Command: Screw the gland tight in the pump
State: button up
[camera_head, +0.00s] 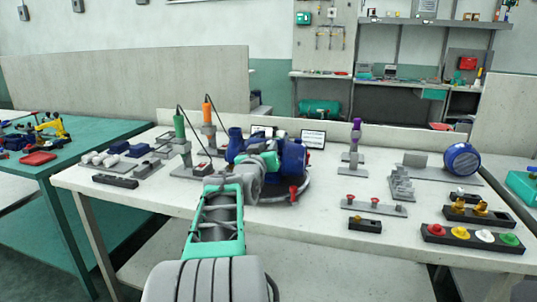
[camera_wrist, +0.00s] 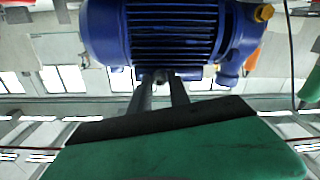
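The pump is a blue ribbed body (camera_head: 292,155) on a round base in the middle of the white table. In the wrist view its ribbed blue body (camera_wrist: 160,30) fills the top. A small brass fitting (camera_wrist: 263,12) shows at its upper right. My gripper (camera_wrist: 160,77) reaches to the pump's edge, its two dark fingers close together with a narrow gap. A small dark piece shows at the tips, too unclear to tell whether it is the gland or whether they grip it. In the head view my arm hides the fingertips.
Posts with a green (camera_head: 179,126) and an orange handle (camera_head: 206,112) stand just left of the pump. A small screen (camera_head: 313,139) stands behind it. Brass pieces (camera_head: 480,208) sit in a black holder at right, behind a row of coloured buttons (camera_head: 485,236). The front table edge is mostly clear.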

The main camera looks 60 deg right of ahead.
jog(key=o, duration=0.3)
jog(key=n, duration=0.3)
jog(key=shift+f+p, duration=0.15)
jog(key=shift+p, duration=0.25)
jog(key=shift+s, duration=0.15)
jog(key=shift+c, duration=0.4)
grip_shut()
jog(key=shift+r, duration=0.25)
dwell(0.6)
